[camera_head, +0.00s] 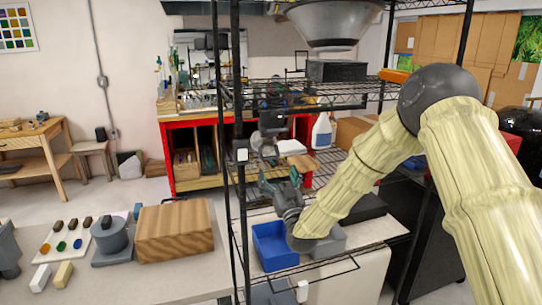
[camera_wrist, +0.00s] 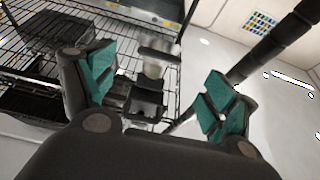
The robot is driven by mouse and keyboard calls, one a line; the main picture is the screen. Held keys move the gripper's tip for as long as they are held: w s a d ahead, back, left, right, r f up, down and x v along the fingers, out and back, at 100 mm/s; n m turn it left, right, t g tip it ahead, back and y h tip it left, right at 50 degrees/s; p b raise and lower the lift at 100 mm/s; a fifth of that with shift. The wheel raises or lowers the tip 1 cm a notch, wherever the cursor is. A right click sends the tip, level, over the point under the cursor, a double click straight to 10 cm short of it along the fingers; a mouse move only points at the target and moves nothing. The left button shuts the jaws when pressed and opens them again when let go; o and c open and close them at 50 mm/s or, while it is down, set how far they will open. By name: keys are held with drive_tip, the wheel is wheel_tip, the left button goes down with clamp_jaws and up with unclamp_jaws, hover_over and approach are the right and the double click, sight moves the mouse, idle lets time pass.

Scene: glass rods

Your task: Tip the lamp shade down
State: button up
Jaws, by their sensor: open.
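A dark jointed fixture (camera_head: 271,120) is in front of the wire shelf in the head view, just above my gripper. In the wrist view it shows as a grey flat-topped head (camera_wrist: 157,54) over a dark block (camera_wrist: 146,101). This may be the lamp, but I cannot tell for sure which part is its shade. My gripper (camera_head: 279,181) is below the fixture, fingers pointing up toward it. In the wrist view my gripper (camera_wrist: 161,86) is open, its teal pads wide apart, with the fixture between and beyond them. No contact shows.
A black post (camera_head: 240,150) of the wire rack stands close left of my gripper. A wire shelf (camera_head: 345,92) is above, with a large grey metal dome (camera_head: 333,22) higher up. A blue bin (camera_head: 272,247) sits below. A wooden block (camera_head: 174,231) is on the left table.

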sight(270, 157)
drive_tip(key=p+x, duration=0.3)
drive_tip(key=x, duration=0.5)
drive_tip(key=shift+w, duration=0.2)
